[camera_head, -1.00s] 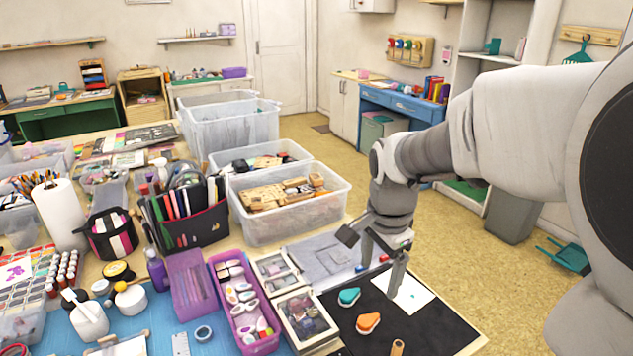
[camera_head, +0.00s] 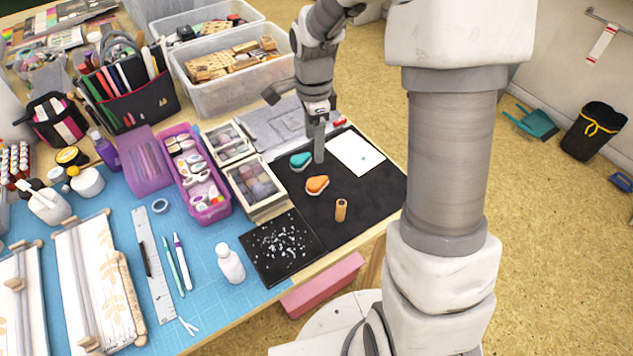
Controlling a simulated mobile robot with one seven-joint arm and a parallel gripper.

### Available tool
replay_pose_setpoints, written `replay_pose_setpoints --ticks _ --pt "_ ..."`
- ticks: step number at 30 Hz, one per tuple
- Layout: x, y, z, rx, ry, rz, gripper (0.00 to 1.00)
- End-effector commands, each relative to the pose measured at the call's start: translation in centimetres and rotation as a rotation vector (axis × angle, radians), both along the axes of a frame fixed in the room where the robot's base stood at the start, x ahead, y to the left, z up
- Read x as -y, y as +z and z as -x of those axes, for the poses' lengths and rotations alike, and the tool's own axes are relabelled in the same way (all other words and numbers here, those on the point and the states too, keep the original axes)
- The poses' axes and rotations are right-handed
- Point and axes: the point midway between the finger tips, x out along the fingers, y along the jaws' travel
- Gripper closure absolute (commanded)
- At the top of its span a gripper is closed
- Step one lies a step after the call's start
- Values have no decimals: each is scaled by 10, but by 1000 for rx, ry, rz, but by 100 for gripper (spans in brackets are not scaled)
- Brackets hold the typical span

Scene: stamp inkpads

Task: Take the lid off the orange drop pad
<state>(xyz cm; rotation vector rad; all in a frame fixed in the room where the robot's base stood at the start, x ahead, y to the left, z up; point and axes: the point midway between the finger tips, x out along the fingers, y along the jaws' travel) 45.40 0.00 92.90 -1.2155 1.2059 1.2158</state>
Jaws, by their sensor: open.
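The orange drop pad (camera_head: 317,184) lies on the black mat (camera_head: 362,205), a small drop-shaped pad with an orange top and a pale rim at its base. A teal drop pad (camera_head: 301,160) of the same shape lies just behind it to the left. My gripper (camera_head: 319,158) is open and empty, pointing down beside the teal pad and behind the orange pad. One finger hangs low near the mat; the other finger is mostly hidden or foreshortened. It appears apart from the orange pad.
A wooden stamp (camera_head: 341,210) stands in front of the orange pad. A clear-lidded box (camera_head: 256,185) and a purple tray (camera_head: 222,207) stand left. The mat's front right is clear.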

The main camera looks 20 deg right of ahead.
Motion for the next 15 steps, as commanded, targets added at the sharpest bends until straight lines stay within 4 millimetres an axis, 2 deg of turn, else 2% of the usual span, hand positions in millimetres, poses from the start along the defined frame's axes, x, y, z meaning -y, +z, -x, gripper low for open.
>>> replay_pose_setpoints --ticks 1,6,10,15 --pt "0 -15 1 -5 -1 -2 18" --pt "0 -51 1 -5 0 -1 18" --pt "0 -70 1 -2 0 -1 18" --pt "0 -80 1 0 0 -1 18"
